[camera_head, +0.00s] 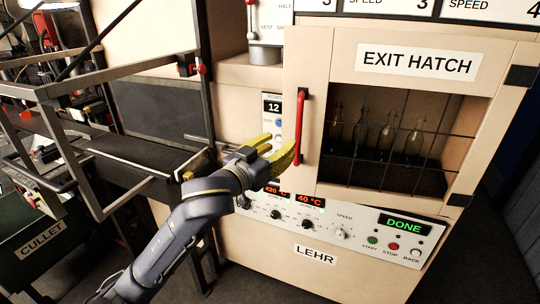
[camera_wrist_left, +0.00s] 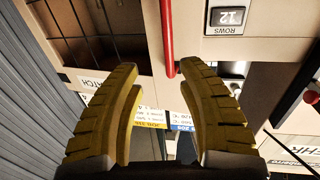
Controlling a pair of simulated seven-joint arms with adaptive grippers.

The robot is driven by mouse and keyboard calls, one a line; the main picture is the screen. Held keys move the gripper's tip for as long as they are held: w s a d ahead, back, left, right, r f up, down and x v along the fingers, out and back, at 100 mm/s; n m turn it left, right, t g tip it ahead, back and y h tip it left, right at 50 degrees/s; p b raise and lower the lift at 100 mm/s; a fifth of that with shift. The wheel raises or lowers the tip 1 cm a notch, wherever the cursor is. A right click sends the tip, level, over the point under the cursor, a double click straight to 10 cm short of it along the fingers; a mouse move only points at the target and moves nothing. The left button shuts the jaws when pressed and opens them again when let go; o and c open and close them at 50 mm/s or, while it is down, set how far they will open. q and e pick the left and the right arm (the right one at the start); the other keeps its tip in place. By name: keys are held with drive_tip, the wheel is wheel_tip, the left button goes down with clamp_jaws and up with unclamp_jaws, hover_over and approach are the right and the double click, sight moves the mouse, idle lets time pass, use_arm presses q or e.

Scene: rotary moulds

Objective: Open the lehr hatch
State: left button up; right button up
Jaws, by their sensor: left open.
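The lehr's exit hatch (camera_head: 342,145) is a cream door with a window, closed, labelled EXIT HATCH. Its red vertical bar handle (camera_head: 300,126) is on the left edge. The handle also shows in the left wrist view (camera_wrist_left: 167,40), with its end just beyond and between the fingertips. My left gripper (camera_head: 280,150), with yellow fingers, is open just left of the handle's lower part in the head view. In the left wrist view the open fingers (camera_wrist_left: 165,75) hold nothing. Several glass bottles (camera_head: 388,130) stand behind the window grid. My right gripper is not in view.
Below the hatch, a control panel (camera_head: 350,232) carries knobs, buttons and a green DONE display (camera_head: 404,226). A lever (camera_head: 251,20) stands above left of the handle. A dark conveyor (camera_head: 140,150) and metal frame (camera_head: 80,130) lie left of my arm.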

use_arm(q)
drive_tip(key=shift+s+d+v, duration=0.1)
drive_tip(key=shift+d+v, duration=0.05)
drive_tip(key=shift+v, duration=0.95)
drive_tip(key=shift+s+d+v, duration=0.1)
drive_tip(key=shift+d+v, duration=0.05)
drive_tip(key=shift+v, duration=0.95)
drive_tip(key=shift+c, duration=0.6)
